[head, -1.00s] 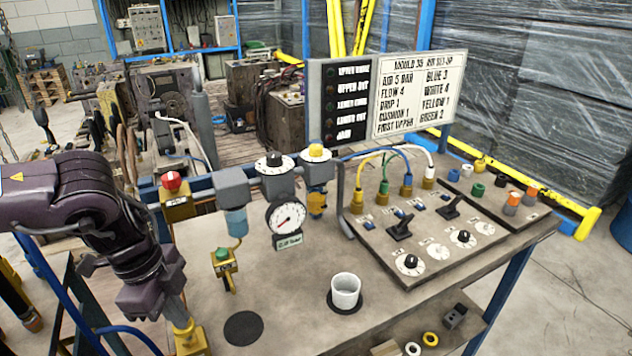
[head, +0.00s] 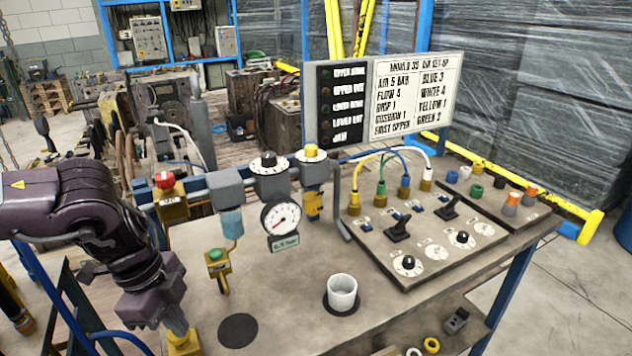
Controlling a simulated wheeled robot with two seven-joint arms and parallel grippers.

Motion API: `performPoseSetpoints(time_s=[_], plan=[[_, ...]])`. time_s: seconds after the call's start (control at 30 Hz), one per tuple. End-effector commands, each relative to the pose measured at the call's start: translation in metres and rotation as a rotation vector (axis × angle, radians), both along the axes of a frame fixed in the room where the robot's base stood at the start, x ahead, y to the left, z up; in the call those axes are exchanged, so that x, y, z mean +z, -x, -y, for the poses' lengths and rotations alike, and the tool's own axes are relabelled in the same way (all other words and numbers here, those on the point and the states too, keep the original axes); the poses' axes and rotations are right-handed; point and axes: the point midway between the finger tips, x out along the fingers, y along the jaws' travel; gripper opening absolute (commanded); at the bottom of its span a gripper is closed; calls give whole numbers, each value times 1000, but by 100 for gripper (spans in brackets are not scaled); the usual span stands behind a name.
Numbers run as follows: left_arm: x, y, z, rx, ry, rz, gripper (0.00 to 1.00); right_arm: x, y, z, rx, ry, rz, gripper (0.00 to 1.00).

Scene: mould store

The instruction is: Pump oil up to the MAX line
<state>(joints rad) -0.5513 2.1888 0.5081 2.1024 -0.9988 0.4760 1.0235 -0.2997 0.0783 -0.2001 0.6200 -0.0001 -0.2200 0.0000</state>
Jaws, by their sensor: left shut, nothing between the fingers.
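My left gripper (head: 177,322) is shut and empty at the lower left, pointing down. Its tip is at a yellow block (head: 184,344) at the bench's near left edge; I cannot tell whether they touch. A small unit with a yellow cap (head: 311,151) stands at the end of the air line, with a yellowish bowl (head: 313,206) under it. The bowl is too small to read an oil level or a MAX line. Left of it are a pressure gauge (head: 281,216) and a bluish bowl (head: 232,222). My right gripper is out of view.
A white cup (head: 342,291) stands on a dark round pad, and another dark pad (head: 238,330) is bare. A green-topped yellow valve (head: 217,262) is near my left arm. A control panel (head: 420,250) with plugged hoses fills the bench's right. A set-up sign (head: 411,97) stands behind.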

Motion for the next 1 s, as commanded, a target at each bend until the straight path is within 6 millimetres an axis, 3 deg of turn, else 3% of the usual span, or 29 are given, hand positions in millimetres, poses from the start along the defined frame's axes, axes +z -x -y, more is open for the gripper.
performPoseSetpoints(time_s=[0.03, 0.37, 1.0], plan=[[-13, 5, -1, 6, 10, -16, 0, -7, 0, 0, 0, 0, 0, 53], [-13, 5, -1, 6, 10, -18, 0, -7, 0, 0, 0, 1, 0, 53], [28, 3, -1, 6, 4, -11, 0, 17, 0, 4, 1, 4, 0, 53]])
